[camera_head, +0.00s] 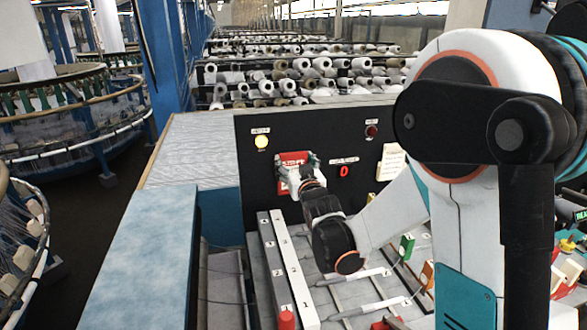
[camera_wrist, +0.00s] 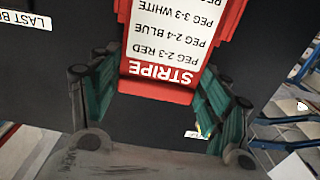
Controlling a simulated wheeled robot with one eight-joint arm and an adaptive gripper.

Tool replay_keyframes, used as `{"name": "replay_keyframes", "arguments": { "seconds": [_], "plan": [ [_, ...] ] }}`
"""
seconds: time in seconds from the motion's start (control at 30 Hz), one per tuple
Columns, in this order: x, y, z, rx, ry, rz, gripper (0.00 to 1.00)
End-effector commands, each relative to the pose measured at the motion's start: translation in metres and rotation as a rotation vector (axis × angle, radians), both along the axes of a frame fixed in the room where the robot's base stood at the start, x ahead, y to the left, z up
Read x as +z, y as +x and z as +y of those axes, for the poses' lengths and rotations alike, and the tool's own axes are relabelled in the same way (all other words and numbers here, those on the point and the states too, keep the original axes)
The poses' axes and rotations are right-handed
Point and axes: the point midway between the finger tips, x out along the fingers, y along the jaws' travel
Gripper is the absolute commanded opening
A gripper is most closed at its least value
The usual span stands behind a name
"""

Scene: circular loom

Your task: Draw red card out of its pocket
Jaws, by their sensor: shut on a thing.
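The red card (camera_wrist: 160,88) has a white face with dark print, headed STRIPE, upside down in the wrist view. In the head view the red card (camera_head: 291,158) stands at the dark upright panel (camera_head: 262,180), left of its middle. My gripper (camera_wrist: 157,72) has one green-padded finger on each side of the card and is shut on it. In the head view my gripper (camera_head: 300,172) is against the panel and covers part of the card. The card's far end runs out of the wrist view. I cannot make out the pocket.
The panel also bears a yellow round button (camera_head: 262,142), a dark red one (camera_head: 371,131) and a pale paper (camera_head: 391,162). Below lies a bench with long numbered bars (camera_head: 290,262), white-handled tools (camera_head: 362,275), and green and orange blocks. A pale blue surface (camera_head: 140,255) is at left.

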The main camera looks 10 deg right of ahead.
Motion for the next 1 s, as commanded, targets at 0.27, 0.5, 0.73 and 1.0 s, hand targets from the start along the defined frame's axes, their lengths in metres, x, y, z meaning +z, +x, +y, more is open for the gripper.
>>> {"name": "replay_keyframes", "arguments": {
  "seconds": [0.27,0.5,0.73,1.0],
  "plan": [
    [0.008,0.0,0.0,0.0,0.0,0.0,0.42],
    [0.017,0.0,0.0,0.0,0.0,0.0,0.42],
    [0.04,0.0,0.0,0.0,0.0,0.0,0.42],
    [0.067,0.0,0.0,0.0,-0.001,0.0,0.42]
  ]
}}
